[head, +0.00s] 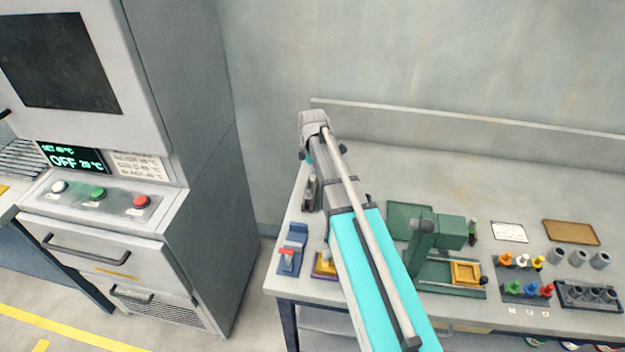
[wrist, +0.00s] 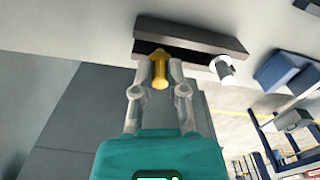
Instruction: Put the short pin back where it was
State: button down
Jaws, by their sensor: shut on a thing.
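In the wrist view, my gripper (wrist: 159,70) is shut on a yellow pin (wrist: 159,76), held between the two fingertips. The pin's far end is close to a long dark grey bar (wrist: 190,32). I cannot tell whether it touches the bar or sits in it. A white cylinder with a dark end (wrist: 223,69) is at the bar's right end, apart from my fingers. In the head view, my arm reaches over the left end of the table, and the pin and fingertips cannot be made out.
On the table (head: 390,165) stand a blue fixture with a red part (head: 290,258), a green press (head: 440,232), a rack of coloured pins (head: 520,290), grey cylinders (head: 578,258) and a brown tray (head: 571,232). A grey oven cabinet (head: 215,180) is on the left. The table's back middle is clear.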

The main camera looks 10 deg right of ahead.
jog(key=shift+f+b, duration=0.5)
jog(key=shift+f, duration=0.35)
jog(key=shift+f, duration=0.15)
jog(key=c, duration=0.7)
grip_release()
notch_tip(320, 180, up, 12)
jog(key=p, duration=1.2)
jog(key=shift+r, duration=0.2)
